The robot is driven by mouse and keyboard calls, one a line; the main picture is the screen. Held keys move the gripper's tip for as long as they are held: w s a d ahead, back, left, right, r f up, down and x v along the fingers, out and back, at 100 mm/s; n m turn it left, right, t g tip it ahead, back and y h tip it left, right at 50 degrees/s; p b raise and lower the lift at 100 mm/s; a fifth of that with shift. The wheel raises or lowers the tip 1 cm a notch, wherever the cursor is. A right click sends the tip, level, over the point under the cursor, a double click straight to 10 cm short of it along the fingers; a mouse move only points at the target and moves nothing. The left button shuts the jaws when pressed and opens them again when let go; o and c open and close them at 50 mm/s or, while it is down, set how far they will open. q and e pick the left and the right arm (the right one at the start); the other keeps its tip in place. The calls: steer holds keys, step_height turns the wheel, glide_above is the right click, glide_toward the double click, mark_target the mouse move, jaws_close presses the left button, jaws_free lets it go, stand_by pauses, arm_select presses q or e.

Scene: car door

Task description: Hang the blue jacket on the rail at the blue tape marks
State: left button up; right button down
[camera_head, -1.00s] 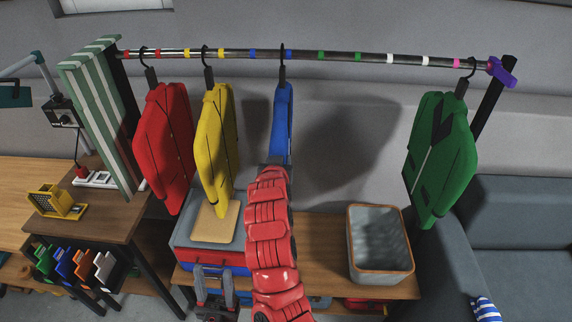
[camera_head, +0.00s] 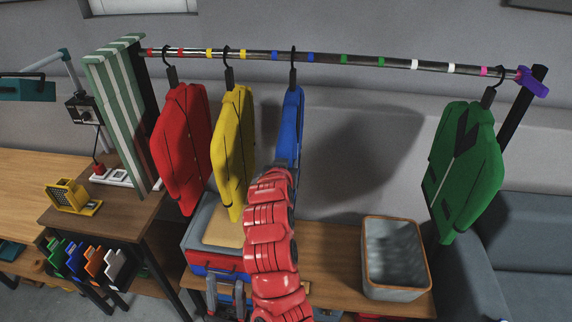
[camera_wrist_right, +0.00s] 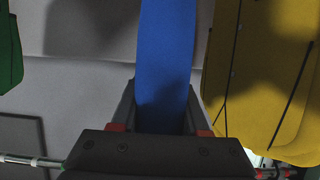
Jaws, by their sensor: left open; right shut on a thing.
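The blue jacket (camera_head: 292,112) hangs edge-on below the rail (camera_head: 394,63). Its dark hanger hook (camera_head: 293,52) is at the rail between the left blue tape mark (camera_head: 274,55) and the right blue tape mark (camera_head: 310,57). I cannot tell whether the hook bears on the rail. My right gripper is hidden behind my red arm in the head view. In the right wrist view my right gripper (camera_wrist_right: 162,112) is shut on the blue jacket (camera_wrist_right: 168,45). My left gripper (camera_head: 226,296) is open and empty, low at the bottom of the head view.
A red jacket (camera_head: 182,145) and a yellow jacket (camera_head: 232,150) hang to the left, the yellow one close by. A green jacket (camera_head: 462,170) hangs at the far right. A grey bin (camera_head: 394,262) stands on the bench below. The rail's middle right is clear.

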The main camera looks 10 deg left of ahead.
steer(key=shift+f, duration=0.15)
steer(key=shift+c, duration=1.6)
jaws_free()
